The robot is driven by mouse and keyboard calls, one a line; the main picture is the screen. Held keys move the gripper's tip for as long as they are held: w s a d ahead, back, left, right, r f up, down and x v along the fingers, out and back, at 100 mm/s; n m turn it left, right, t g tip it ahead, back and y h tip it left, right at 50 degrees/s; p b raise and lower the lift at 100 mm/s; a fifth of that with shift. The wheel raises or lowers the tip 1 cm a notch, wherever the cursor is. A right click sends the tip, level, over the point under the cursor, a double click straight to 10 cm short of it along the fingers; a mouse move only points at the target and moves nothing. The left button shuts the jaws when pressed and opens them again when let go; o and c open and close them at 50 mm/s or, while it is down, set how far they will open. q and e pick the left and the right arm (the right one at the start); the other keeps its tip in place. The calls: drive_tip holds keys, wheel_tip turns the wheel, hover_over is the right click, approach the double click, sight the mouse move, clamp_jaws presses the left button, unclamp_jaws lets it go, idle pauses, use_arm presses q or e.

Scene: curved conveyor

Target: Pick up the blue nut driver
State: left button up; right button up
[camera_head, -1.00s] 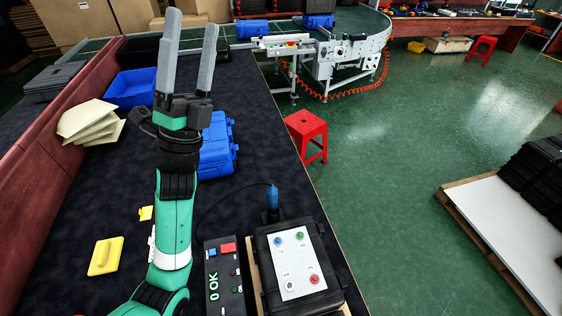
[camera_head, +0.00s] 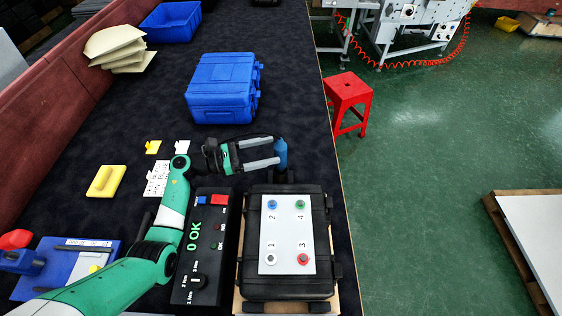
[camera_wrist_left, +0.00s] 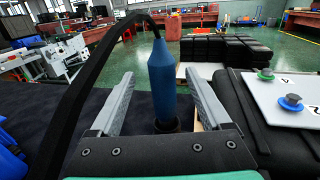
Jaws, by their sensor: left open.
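The blue nut driver (camera_head: 281,154) stands upright at the back edge of the black case, with a black cable running from its top. It also shows in the left wrist view (camera_wrist_left: 162,82), between the two grey fingers. My left gripper (camera_head: 277,154) is open, with its fingers pointing right at the nut driver. In the left wrist view my left gripper (camera_wrist_left: 160,95) has a finger on each side of the driver, with gaps visible. The driver's lower end sits in a dark holder (camera_wrist_left: 165,126). My right gripper is not in view.
The black case (camera_head: 255,190) carries a white panel with numbered coloured knobs. A black control box (camera_head: 205,255) reading "0 OK" stands beside it. A blue case (camera_head: 222,88) lies behind the arm. A yellow block (camera_head: 106,181) lies left. A red stool (camera_head: 348,92) stands beyond the table edge.

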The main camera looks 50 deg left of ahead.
use_arm(q)
drive_tip(key=b+x, duration=0.1)
drive_tip(key=x, duration=0.6)
drive_tip(key=shift+d+b, duration=0.2)
drive_tip(key=shift+b, duration=0.15)
drive_tip(key=shift+r, duration=0.1)
clamp_jaws()
idle(1.0)
